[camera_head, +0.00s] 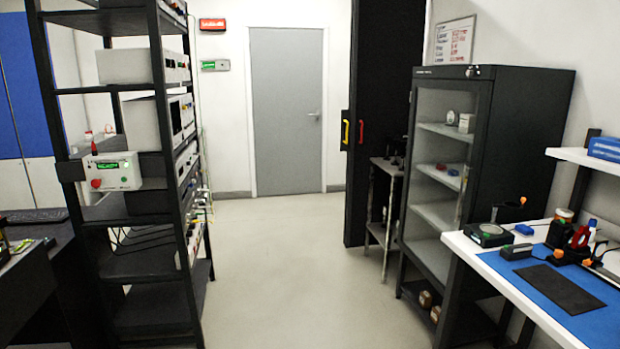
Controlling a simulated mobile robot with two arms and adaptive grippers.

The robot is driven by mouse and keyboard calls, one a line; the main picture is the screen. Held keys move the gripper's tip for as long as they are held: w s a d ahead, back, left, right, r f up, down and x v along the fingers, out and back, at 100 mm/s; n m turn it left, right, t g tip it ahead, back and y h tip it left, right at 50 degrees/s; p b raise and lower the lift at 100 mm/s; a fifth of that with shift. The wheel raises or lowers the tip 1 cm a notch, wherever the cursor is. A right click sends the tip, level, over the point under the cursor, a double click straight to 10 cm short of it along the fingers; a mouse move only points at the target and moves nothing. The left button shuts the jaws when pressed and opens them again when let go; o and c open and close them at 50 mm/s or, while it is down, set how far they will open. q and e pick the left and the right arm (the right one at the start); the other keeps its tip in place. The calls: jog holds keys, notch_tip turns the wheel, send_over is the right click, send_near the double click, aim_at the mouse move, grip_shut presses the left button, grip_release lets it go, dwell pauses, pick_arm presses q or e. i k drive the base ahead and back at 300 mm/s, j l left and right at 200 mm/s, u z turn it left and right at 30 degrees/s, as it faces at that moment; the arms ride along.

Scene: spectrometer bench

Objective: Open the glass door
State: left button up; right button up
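A dark cabinet (516,120) stands on the right, against the wall. Its front is a glass door (441,106) in a black frame, facing left toward the open floor. The door looks shut, though the clear pane makes this hard to be sure of. Through it I see light shelves with a few small items, among them a white roll and red and blue pieces. A narrow upright strip near the door's right edge may be a handle; I cannot tell. Neither of my grippers shows in this view.
A bench with a blue mat (598,325) and several tools stands at front right, beside the cabinet. A tall equipment rack (168,165) stands at left. A black panel (385,60) with yellow and red handles is behind the cabinet. The floor (290,290) between is clear.

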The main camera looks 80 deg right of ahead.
aim_at(483, 88)
jog(key=z, duration=3.55)
jog(key=i+j+z, duration=0.1)
jog(key=i+z, duration=0.2)
jog(key=i, duration=0.7)
